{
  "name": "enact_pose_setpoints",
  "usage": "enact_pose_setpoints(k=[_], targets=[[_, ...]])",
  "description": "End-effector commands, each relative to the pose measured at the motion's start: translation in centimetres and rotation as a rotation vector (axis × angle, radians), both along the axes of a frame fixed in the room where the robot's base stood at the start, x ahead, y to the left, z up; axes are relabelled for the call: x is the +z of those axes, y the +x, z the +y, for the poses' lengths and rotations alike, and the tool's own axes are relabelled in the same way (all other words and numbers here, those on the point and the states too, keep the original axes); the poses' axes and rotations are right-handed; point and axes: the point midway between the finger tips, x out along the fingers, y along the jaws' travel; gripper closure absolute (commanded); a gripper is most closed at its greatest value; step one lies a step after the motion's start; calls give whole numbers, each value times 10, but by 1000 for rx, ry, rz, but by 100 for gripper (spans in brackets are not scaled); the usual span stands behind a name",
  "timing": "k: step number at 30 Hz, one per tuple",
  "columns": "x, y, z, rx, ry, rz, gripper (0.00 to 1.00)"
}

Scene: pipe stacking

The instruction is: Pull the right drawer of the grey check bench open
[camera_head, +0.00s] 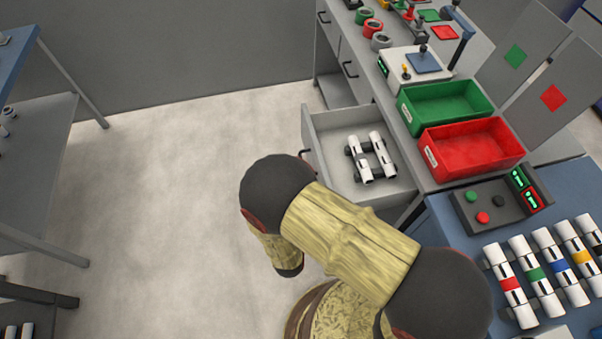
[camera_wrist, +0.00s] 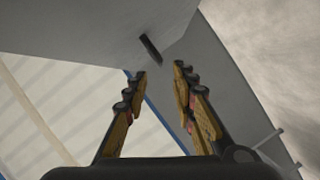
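The right drawer (camera_head: 322,116) of the grey check bench (camera_head: 398,112) stands pulled out in the head view, its inside showing. Two white pipes (camera_head: 360,160) on dark supports lie in it. A dark handle (camera_head: 303,154) shows at the drawer's front, partly hidden by my arm. In the wrist view, my gripper (camera_wrist: 160,70) has its two fingers apart with nothing between them. A dark bar handle (camera_wrist: 150,48) on a grey panel lies just beyond the fingertips, apart from them. I cannot make out my fingers in the head view.
A green bin (camera_head: 445,105) and a red bin (camera_head: 472,150) stand on the bench top. Several banded pipes (camera_head: 512,284) lie on the blue table at right. A shelf frame (camera_head: 45,150) stands at left. The floor (camera_head: 170,190) between is clear.

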Motion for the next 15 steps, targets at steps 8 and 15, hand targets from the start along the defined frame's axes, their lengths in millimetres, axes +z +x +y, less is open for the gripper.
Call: enact_pose_setpoints(k=[8, 15], targets=[[5, -24, 4, 0, -1, 0, 73], [6, -26, 4, -1, 0, -1, 73]])
